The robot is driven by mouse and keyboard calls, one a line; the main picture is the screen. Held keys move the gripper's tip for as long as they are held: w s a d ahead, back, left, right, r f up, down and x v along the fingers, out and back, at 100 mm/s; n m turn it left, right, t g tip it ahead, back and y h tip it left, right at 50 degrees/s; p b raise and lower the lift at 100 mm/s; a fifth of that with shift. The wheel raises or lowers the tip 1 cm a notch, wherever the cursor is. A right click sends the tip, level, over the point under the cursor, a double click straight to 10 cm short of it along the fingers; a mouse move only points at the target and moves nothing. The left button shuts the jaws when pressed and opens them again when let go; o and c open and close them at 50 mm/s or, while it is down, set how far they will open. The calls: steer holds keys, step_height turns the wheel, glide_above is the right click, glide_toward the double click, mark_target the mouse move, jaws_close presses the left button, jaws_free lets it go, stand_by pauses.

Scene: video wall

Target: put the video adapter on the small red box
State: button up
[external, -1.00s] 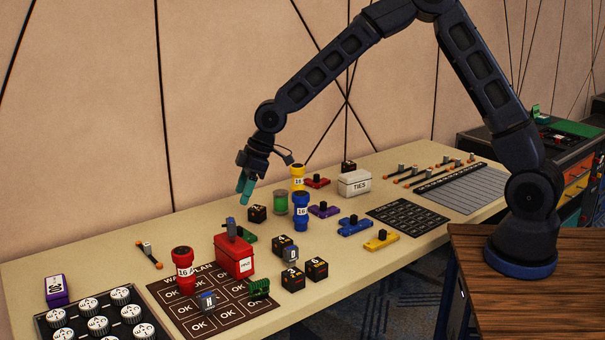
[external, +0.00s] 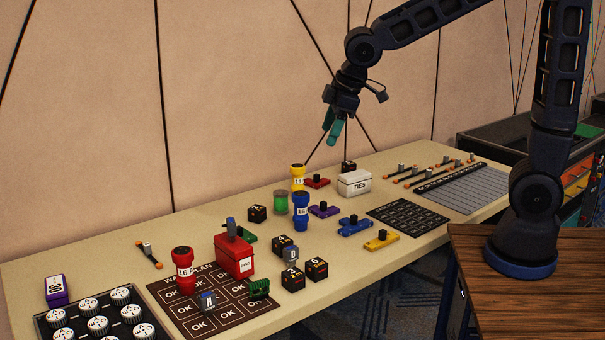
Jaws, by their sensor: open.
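The small red box (external: 234,257) with a white label stands on the dark plan mat on the table. A small grey-blue upright piece (external: 231,228), which looks like the video adapter, stands on top of the red box. My gripper (external: 334,134) hangs in the air above the back of the table, to the right of the red box and well apart from it. Its teal fingers are open and I see nothing between them.
A similar grey piece (external: 208,301) stands on the plan mat (external: 183,313), another (external: 291,254) among black cubes (external: 317,266). Red (external: 182,266), blue (external: 301,211) and yellow (external: 298,174) bottle-like pieces stand upright. A white TIES box (external: 355,184) is below my gripper.

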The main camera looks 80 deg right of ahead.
steer(key=s+r+m, duration=0.1)
steer(key=s+r, duration=0.1)
steer(key=s, duration=1.2)
steer(key=s+r+m+y, duration=0.1)
steer(key=s+r, duration=0.1)
steer(key=s, duration=1.1)
steer(key=shift+s+a+r+m+t, duration=0.2)
steer(key=shift+s+a+m+t, duration=0.2)
